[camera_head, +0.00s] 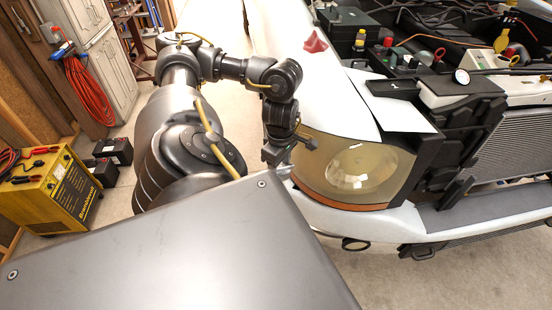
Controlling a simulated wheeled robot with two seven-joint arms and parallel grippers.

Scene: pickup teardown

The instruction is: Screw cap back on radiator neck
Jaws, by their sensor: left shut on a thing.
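A small pale round fitting (461,76) sits on the black panel behind the radiator (515,142), in the right part of the head view. It looks like the radiator neck, but I cannot tell whether a cap is on it. My left gripper (293,150) is low beside the headlight (353,170), well to the left of the fitting. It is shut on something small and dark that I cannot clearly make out. My right gripper is not in view.
The white fender (285,60) with a red cloth (315,42) and the headlight stand between my left gripper and the engine bay. The bumper (400,225) runs along the front. A yellow charger (50,190) and black batteries (112,151) are on the floor at left.

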